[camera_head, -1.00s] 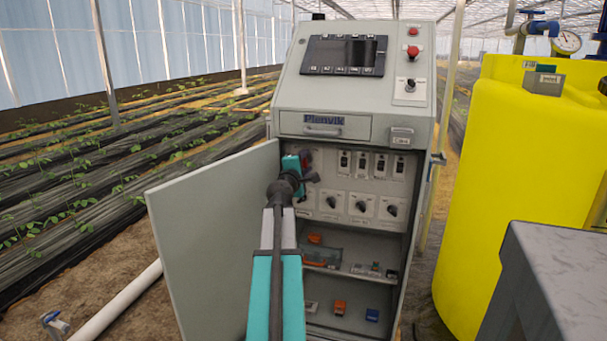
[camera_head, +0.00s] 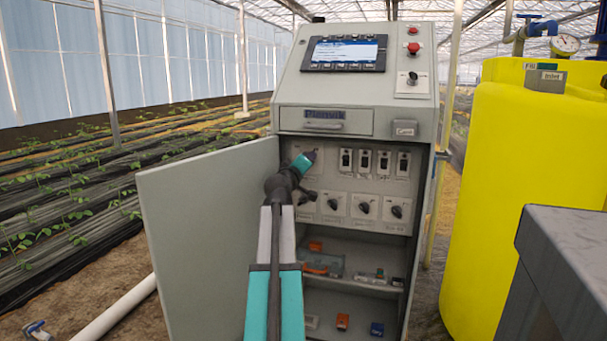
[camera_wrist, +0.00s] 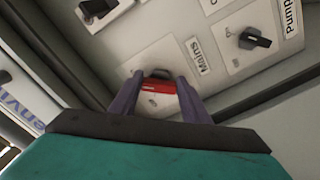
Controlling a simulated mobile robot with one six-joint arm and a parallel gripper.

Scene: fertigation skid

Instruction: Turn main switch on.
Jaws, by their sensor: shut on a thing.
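The main switch (camera_wrist: 158,80) is a dark handle with a red part below it, on a light plate labelled "Mains" in the wrist view. My gripper (camera_wrist: 160,92) has its two dark fingers on either side of this switch and is shut on it. In the head view my gripper (camera_head: 308,157) reaches the upper left of the open cabinet's inner panel and hides the switch there. The display (camera_head: 344,53) on top of the cabinet is lit, with a blue bar and white page.
The cabinet door (camera_head: 210,240) stands open on the left. Several breakers (camera_head: 365,161) and rotary knobs (camera_head: 362,207) sit right of and below my gripper. Shelves below hold small parts. A yellow tank (camera_head: 520,190) and a grey block (camera_head: 570,270) stand at the right.

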